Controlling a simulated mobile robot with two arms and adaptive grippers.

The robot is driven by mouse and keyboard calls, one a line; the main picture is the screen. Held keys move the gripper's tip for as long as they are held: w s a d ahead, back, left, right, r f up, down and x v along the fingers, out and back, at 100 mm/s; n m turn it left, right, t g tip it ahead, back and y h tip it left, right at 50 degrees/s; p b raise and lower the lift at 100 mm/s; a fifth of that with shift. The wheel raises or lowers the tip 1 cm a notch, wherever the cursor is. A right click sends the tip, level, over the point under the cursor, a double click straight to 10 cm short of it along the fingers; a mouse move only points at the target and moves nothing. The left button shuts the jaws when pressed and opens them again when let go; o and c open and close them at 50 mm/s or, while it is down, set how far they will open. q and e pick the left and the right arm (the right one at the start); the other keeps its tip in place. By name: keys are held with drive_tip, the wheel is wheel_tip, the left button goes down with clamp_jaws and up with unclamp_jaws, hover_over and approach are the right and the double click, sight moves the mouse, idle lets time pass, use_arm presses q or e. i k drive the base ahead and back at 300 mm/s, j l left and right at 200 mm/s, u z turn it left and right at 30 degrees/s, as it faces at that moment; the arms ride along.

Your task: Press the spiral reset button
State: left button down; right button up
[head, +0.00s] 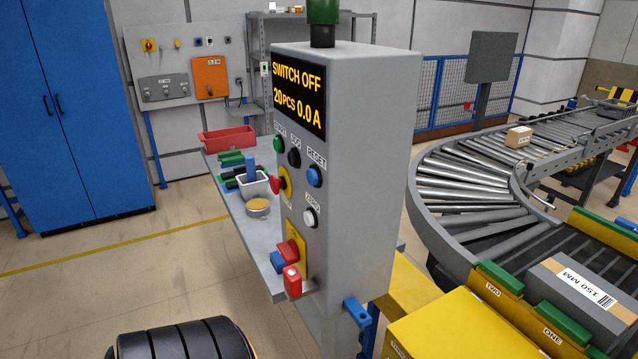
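A grey control box (365,170) stands upright in the middle of the head view. Its display (298,98) reads "SWITCH OFF" and "20PCS 0.0A". A blue button (314,176) sits on its front face under a label reading RESET. A green button (278,144) and a black knob (294,157) are to its left. A white button (309,218) is below it, and a red mushroom button (276,185) on yellow is at lower left. Neither gripper shows, and nothing touches the blue button.
A red and yellow switch (288,253) is low on the box. A grey bench (236,210) with a red bin (228,138) stands behind it. A roller conveyor (470,185) curves at right, with a carton (580,289) nearby. Floor at left is clear.

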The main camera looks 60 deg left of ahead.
sight(312, 177)
drive_tip(key=u, duration=1.7)
